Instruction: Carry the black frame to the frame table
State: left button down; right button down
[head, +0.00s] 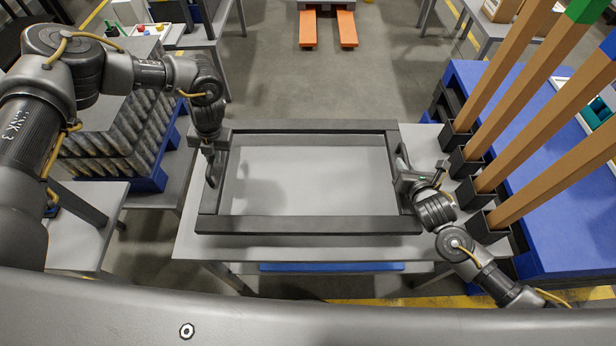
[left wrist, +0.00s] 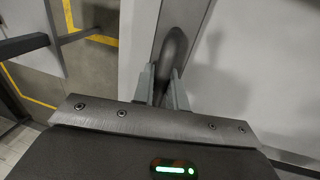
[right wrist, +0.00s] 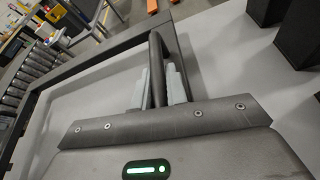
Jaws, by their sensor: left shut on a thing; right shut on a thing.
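The black frame (head: 300,225) is a large rectangle with a handle on each short side. In the head view it is over the grey table (head: 190,235), and I cannot tell whether it rests on it or hangs just above. My left gripper (head: 210,165) is shut on the handle at the frame's left side; the left wrist view shows this curved handle (left wrist: 174,50) between the fingers. My right gripper (head: 405,178) is shut on the right handle, which also shows between the fingers in the right wrist view (right wrist: 158,70).
Black sockets with tall brown posts (head: 500,90) stand along the table's right edge, close to my right arm. Stacked cans (head: 110,130) stand at the left. An orange pallet jack (head: 328,30) stands on open floor beyond.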

aim_at(216, 165)
pick_arm(q)
jog(key=shift+s+a+r, duration=0.1)
jog(key=shift+a, duration=0.1)
pick_arm(e)
jog(key=shift+w+r, duration=0.1)
jog(key=shift+r, duration=0.1)
jog(key=shift+f, duration=0.15)
